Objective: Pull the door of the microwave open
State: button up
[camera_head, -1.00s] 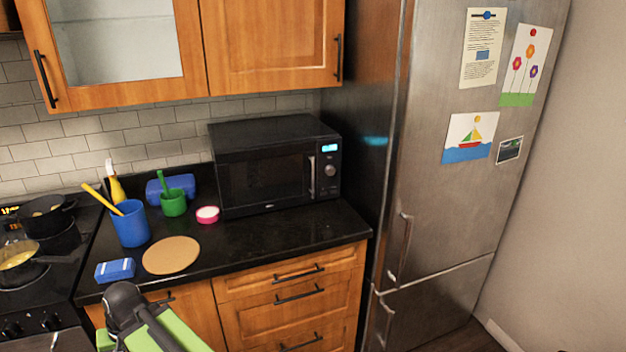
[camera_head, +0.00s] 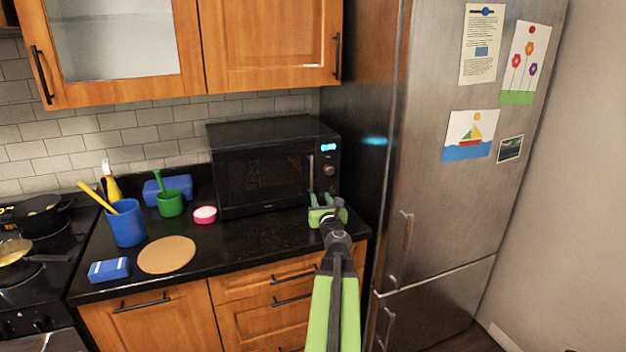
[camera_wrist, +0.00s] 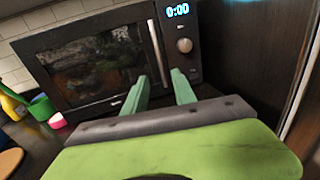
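The black microwave (camera_head: 262,172) stands on the counter against the tiled wall, and its door is shut. Its upright silver handle (camera_head: 311,172) is at the right edge of the door, left of the control panel and knob. In the wrist view the microwave (camera_wrist: 95,62) fills the upper left, with the handle (camera_wrist: 157,45) just beyond my fingers. My gripper (camera_head: 321,198) is in front of the handle's lower end. In the wrist view my gripper (camera_wrist: 160,88) has its two green fingers apart with nothing between them. The handle appears beyond the fingertips, not clearly touched.
The fridge (camera_head: 450,200) stands close on the right. The counter just before the microwave door is clear.

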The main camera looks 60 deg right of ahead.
aim_at(312, 178)
jog(key=x, duration=1.7)
jog(key=shift+w+a, duration=0.1)
jog(key=shift+w, duration=0.1)
jog(key=shift+c, duration=0.2)
grip_shut()
jog(key=shift+s, duration=0.1)
